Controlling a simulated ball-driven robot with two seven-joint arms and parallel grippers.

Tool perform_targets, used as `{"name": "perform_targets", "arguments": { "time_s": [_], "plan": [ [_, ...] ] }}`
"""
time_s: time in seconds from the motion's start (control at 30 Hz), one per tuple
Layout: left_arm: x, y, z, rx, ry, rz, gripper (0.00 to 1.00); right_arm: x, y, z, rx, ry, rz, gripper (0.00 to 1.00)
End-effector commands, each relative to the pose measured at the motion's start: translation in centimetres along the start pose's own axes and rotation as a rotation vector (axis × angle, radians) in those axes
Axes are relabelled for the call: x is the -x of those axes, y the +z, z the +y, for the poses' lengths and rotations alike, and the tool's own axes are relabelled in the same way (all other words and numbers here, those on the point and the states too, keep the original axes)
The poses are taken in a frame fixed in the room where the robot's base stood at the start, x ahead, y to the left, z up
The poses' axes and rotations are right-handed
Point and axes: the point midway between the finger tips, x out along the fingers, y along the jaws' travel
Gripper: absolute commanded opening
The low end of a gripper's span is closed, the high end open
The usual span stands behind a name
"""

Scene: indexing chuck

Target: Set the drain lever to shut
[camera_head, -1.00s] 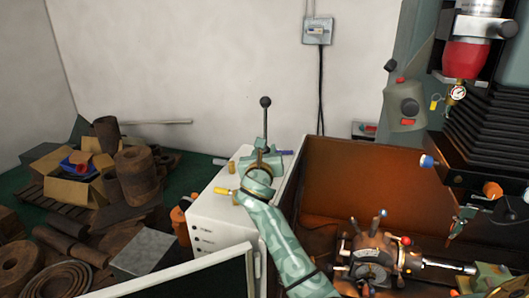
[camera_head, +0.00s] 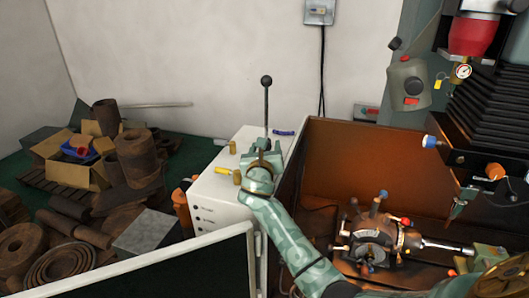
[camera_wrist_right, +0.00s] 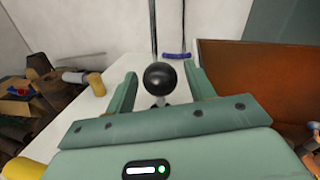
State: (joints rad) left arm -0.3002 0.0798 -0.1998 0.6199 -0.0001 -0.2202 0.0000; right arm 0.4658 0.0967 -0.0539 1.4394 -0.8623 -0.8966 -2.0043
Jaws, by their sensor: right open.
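A tall upright lever with a black ball knob (camera_head: 266,81) stands on the white cabinet (camera_head: 215,205); I cannot read any marking that tells its setting. My right gripper (camera_head: 264,152) is open in front of the lever's lower rod in the head view. In the right wrist view the black ball (camera_wrist_right: 160,78) appears between the two spread fingers, with a gap on each side. I cannot tell whether the fingers touch the rod. The lever's foot is hidden behind my gripper. My left gripper is not in view.
The cabinet top also bears a yellow handle (camera_head: 223,171), a brass-coloured cylinder (camera_head: 232,147) and a purple-blue handle (camera_head: 284,132). Right of it is a brown-walled machine tray (camera_head: 350,165) with a chuck (camera_head: 372,238). A dark panel with a white rim (camera_head: 190,262) stands in front.

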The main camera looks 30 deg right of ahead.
Motion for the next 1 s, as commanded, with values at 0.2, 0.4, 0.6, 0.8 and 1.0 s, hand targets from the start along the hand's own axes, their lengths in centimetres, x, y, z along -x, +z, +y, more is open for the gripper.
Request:
{"name": "perform_targets", "arguments": {
  "time_s": [0.2, 0.4, 0.6, 0.8, 1.0],
  "plan": [
    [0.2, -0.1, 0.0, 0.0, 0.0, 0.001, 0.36, 2.8, 0.0, 0.0, -0.001, 0.002, 0.001, 0.54],
    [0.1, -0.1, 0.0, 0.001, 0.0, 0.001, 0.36, 8.3, -0.1, 0.1, -0.002, 0.003, 0.002, 0.54],
    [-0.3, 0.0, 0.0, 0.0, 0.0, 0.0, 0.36, 13.2, -0.2, 0.1, -0.001, 0.003, 0.003, 0.54],
    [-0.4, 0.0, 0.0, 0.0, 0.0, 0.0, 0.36, 15.8, -0.2, 0.1, 0.0, 0.002, 0.003, 0.54],
    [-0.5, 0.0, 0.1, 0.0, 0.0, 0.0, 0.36, 16.3, -0.1, 0.0, 0.0, 0.0, 0.002, 0.54]
  ]
}}
